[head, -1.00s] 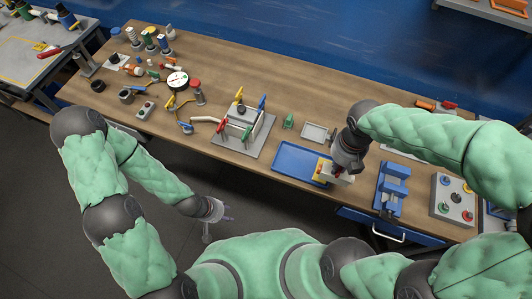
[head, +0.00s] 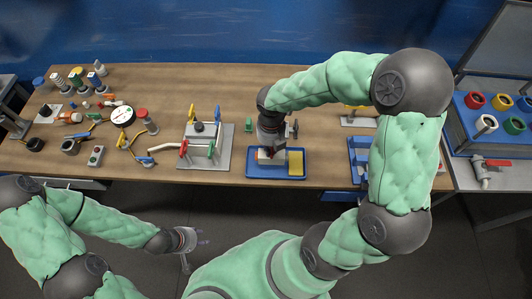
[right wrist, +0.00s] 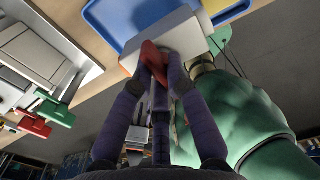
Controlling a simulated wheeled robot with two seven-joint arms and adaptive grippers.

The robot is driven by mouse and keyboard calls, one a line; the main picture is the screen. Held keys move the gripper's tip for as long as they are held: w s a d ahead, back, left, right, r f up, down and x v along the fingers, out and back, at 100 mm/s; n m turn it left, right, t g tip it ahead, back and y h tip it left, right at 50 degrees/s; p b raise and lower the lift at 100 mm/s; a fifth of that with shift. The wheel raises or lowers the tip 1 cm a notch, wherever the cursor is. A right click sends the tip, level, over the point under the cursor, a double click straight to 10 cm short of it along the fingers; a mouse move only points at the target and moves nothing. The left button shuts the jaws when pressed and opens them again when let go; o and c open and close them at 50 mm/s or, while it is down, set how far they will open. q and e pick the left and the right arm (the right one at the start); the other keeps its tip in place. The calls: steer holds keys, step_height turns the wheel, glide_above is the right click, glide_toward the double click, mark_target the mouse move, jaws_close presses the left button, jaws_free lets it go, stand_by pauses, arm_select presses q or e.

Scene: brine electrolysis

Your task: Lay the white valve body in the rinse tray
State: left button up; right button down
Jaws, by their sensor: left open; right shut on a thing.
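My right gripper (head: 268,150) points down over the left half of the blue rinse tray (head: 250,172). It is shut on the white valve body (right wrist: 185,40), holding it by its red handle (right wrist: 152,58). In the head view only a small part of the white valve body (head: 264,155) shows beneath the gripper. I cannot tell whether it touches the tray floor. In the right wrist view the tray (right wrist: 120,18) shows behind the valve body. My left gripper (head: 193,239) is open and empty, off the table's front edge.
A yellow sponge (head: 296,162) lies in the tray's right half, close to the gripper. A grey stand with coloured levers (head: 207,150) is left of the tray. A blue fixture (head: 359,155) stands to the right, partly behind my right arm.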

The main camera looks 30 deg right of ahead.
steer(key=shift+w+a+f, duration=0.15)
steer(key=shift+w+f, duration=0.8)
steer(key=shift+f, duration=0.2)
steer(key=shift+w+f+b, duration=0.2)
steer(key=shift+f+b, duration=0.6)
steer(key=shift+f, duration=0.9)
steer(key=shift+f, duration=0.2)
steer(key=c, duration=1.2)
jaws_free()
steer(key=shift+c, duration=0.2)
step_height(320, 180, up, 12)
steer(key=p, duration=0.3)
steer(key=shift+r, duration=0.2)
